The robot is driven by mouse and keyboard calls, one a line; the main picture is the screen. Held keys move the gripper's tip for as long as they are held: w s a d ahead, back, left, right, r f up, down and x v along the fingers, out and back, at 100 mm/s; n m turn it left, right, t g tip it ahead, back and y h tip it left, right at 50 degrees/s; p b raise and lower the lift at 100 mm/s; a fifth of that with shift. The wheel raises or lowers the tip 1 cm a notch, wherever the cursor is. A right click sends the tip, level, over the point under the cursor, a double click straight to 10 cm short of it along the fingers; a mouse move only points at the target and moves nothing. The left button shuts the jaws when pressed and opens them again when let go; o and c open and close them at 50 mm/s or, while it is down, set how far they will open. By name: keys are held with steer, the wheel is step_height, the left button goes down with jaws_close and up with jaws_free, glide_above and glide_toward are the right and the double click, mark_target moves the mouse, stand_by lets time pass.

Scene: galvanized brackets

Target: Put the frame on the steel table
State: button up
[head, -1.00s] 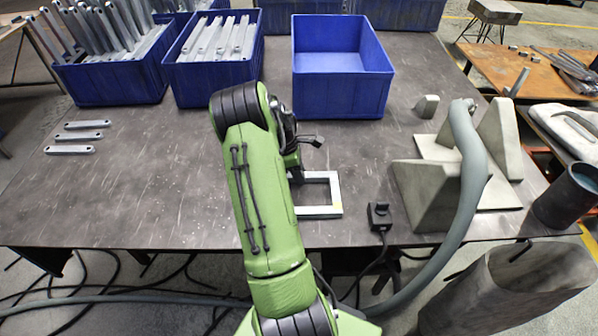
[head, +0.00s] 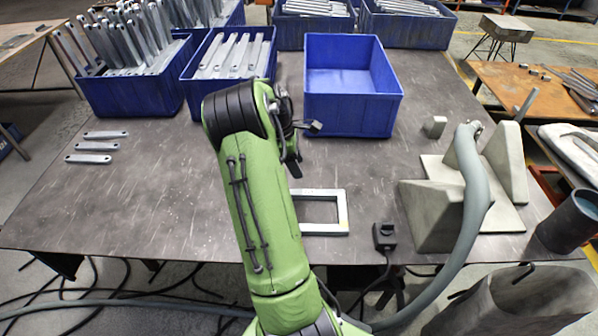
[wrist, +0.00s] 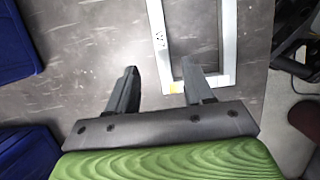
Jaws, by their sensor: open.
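The frame, a light grey metal rectangle (head: 342,212), lies flat on the dark steel table (head: 160,200) near its front edge, just right of my arm in the head view. My arm hides its left part there. The wrist view shows the frame (wrist: 229,40) with a yellowish patch at its lower corner. My gripper (wrist: 158,75) is open and empty. In the wrist view one finger overlaps the frame's lower corner and the other stands left of it over bare table. I cannot tell any contact. In the head view the fingers are mostly hidden behind my arm.
An empty blue bin (head: 352,115) stands behind the frame, and a bin of brackets (head: 228,80) stands left of it. Concrete blocks (head: 432,215) and a thick grey hose (head: 470,190) lie to the right. A small black device (head: 384,236) sits near the front edge. Three loose brackets (head: 95,146) lie at left.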

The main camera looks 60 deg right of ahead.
steer(key=w+a+r+m+t, duration=0.1)
steer(key=w+a+r+t, duration=0.1)
steer(key=a+r, duration=0.45)
steer(key=w+a+r+m+t, duration=0.1)
steer(key=a+r, duration=0.3)
steer(key=a, duration=0.6)
steer(key=w+a+r+m+t, duration=0.1)
steer(key=w+a+r+t, duration=0.1)
steer(key=a+r, duration=0.45)
steer(key=s+a+m+t, duration=0.1)
steer(key=s+a, duration=0.4)
steer(key=a, duration=0.3)
steer(key=s+a+m+t+y, duration=0.1)
steer(key=s+a+t, duration=0.1)
steer(key=s+a, duration=0.4)
steer(key=a, duration=0.2)
steer(key=shift+a+f+t+y, duration=0.25)
steer(key=shift+a+t+y, duration=0.05)
steer(key=shift+a, duration=0.05)
